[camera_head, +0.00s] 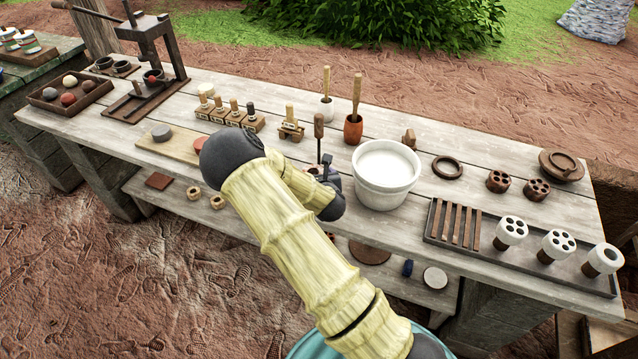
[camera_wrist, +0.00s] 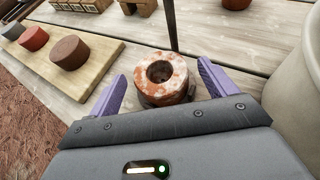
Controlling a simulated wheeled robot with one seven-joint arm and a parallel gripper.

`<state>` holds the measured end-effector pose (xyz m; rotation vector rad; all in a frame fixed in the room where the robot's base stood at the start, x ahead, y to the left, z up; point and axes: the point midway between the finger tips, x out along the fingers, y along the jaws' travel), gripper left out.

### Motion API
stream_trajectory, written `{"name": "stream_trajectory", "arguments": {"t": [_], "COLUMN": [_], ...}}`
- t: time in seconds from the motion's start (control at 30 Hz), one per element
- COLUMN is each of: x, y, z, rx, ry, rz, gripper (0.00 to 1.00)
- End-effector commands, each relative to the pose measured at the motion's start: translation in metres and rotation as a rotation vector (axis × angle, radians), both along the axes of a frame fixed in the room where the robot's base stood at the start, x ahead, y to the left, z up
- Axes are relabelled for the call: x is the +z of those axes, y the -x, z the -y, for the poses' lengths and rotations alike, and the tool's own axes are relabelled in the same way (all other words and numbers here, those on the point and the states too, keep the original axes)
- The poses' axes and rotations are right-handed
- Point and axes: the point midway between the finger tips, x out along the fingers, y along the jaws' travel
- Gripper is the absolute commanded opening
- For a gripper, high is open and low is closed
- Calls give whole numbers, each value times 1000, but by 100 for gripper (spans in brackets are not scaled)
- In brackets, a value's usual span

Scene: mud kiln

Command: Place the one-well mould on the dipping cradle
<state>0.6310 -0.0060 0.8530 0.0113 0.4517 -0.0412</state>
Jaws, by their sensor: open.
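The one-well mould (camera_wrist: 161,76), a round red-brown block with whitish patches and one dark hole, stands upright between my gripper's fingers in the wrist view. It rests on a dark round base, apparently the dipping cradle (camera_wrist: 148,101), mostly hidden under it. A thin dark rod (camera_wrist: 171,25) rises just behind; its wooden grip (camera_head: 318,126) shows in the head view. My gripper (camera_wrist: 160,88) is open, with a purple finger on either side of the mould and visible gaps. In the head view my arm hides most of the mould and base.
A white bucket (camera_head: 386,178) of pale liquid stands close right of my gripper. A board (camera_wrist: 88,75) with coloured discs lies left.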

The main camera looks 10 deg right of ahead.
Motion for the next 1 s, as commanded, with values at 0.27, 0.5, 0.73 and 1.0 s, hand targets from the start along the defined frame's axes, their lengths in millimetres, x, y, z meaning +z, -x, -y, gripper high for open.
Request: {"name": "stream_trajectory", "arguments": {"t": [0.27, 0.5, 0.73, 1.0], "x": [18, 37, 48, 49], "y": [39, 77, 99, 101], "z": [-2, -4, -4, -4], "rx": [-1, 0, 0, 0], "ry": [0, -1, 0, 1], "rz": [0, 0, 1, 1], "gripper": [84, 84, 84, 84]}}
